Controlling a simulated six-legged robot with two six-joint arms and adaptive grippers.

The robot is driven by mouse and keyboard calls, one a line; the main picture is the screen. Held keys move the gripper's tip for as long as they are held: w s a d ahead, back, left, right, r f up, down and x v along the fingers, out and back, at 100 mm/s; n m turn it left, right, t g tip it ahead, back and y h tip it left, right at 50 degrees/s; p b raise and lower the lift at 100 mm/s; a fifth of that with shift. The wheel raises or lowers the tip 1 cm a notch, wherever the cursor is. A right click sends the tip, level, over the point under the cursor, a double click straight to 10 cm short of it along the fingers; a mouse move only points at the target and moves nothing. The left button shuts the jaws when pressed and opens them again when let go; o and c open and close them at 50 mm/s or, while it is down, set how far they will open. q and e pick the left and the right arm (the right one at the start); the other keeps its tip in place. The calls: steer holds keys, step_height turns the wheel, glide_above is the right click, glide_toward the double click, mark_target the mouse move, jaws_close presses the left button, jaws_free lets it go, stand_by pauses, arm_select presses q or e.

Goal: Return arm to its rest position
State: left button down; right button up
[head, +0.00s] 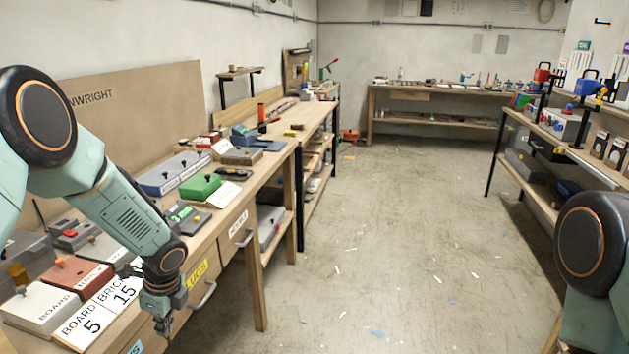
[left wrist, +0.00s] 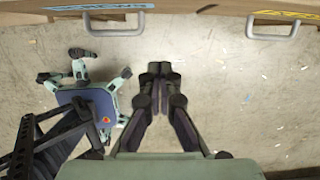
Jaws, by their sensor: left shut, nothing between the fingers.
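My left arm comes in from the left in the head view, bent over the bench and then down. Its gripper (head: 163,324) hangs in front of the bench's front edge, near the drawer fronts. In the left wrist view the two dark fingers of my left gripper (left wrist: 160,70) are together, with nothing between them and bare floor beyond. My right arm shows only as a joint and link at the lower right of the head view; its gripper is out of sight.
The left bench (head: 268,172) carries boxes, a green block (head: 200,187) and number cards (head: 104,307). Drawer handles (left wrist: 111,30) stick out near my left gripper. A shelf unit (head: 535,128) stands at right. The floor (head: 390,240) between is open, with small scraps.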

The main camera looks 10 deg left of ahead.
arm_select(q)
steer(key=s+d+f+n+t+h+b, duration=0.1)
steer(key=s+d+f+n+t+h, duration=0.1)
steer(key=s+d+f+n, duration=0.4)
steer(key=s+d+f+n+t+h+b, duration=0.15)
steer(key=d+f+n, duration=0.25)
steer(key=d+n, duration=0.45)
steer(key=s+d+f+n+g+b, duration=0.1)
steer(key=s+f+n+g+b, duration=0.1)
steer(key=s, duration=1)
steer(key=s+d+f+n+g+b, duration=0.1)
steer(key=s+f+n+b, duration=0.1)
steer(key=s+f+b, duration=0.2)
steer(key=s+f, duration=0.3)
steer(key=s, duration=0.5)
steer(key=shift+g+y, duration=0.35)
steer(key=shift+s+a+n, duration=0.15)
steer(key=shift+s+n, duration=0.05)
steer(key=shift+n, duration=0.05)
